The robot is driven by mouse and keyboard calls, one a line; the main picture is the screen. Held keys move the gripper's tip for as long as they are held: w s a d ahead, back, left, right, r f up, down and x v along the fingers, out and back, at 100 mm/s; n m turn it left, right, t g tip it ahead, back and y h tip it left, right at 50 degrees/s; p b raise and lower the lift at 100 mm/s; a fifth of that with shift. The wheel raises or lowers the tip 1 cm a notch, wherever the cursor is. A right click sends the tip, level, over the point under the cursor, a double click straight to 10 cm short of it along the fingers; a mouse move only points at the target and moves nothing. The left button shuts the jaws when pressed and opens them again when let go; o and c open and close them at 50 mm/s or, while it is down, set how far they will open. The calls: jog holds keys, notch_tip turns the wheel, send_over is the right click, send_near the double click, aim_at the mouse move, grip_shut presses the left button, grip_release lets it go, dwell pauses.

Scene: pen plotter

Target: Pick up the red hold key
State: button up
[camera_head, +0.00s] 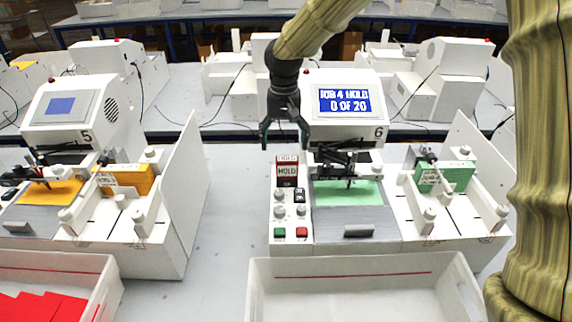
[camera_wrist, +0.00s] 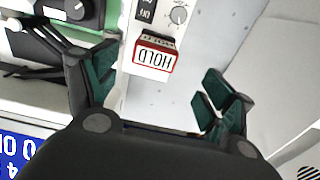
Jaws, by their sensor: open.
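The red hold key (camera_head: 287,171) is a small red block with a white label reading HOLD. It sits at the top of the narrow control panel on the left side of plotter 6. In the wrist view the hold key (camera_wrist: 155,58) shows upside down, beyond and between my fingers. My gripper (camera_head: 284,138) is open and empty, above the key and in front of the plotter's screen housing. In the wrist view my gripper (camera_wrist: 158,100) has its two dark green-padded fingers spread wide, with the key apart from both.
The screen (camera_head: 345,101) of plotter 6 reads JOB 4 HOLD, 0 OF 20. Below the key are knobs, a green button (camera_head: 280,232) and a red button (camera_head: 301,232). An empty white bin (camera_head: 354,297) stands in front. Plotter 5 (camera_head: 75,110) stands left, with clear table between.

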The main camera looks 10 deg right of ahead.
aim_at(287, 158)
jog(key=f, duration=0.1)
jog(key=w+f, duration=0.1)
jog(key=shift+d+f, duration=0.1)
jog(key=shift+f, duration=0.2)
jog(key=shift+s+d+f+p, duration=0.1)
jog(key=shift+s+f+p, duration=0.1)
jog(key=shift+s+p, duration=0.35)
jog(key=f, duration=0.1)
jog(key=f+p, duration=0.1)
jog(key=f, duration=0.1)
jog(key=shift+d+f+p, duration=0.1)
jog(key=shift+d+p, duration=0.15)
jog(key=shift+p, duration=0.05)
jog(key=shift+a+f, duration=0.1)
jog(key=shift+f, duration=0.55)
jog(key=c, duration=1.1)
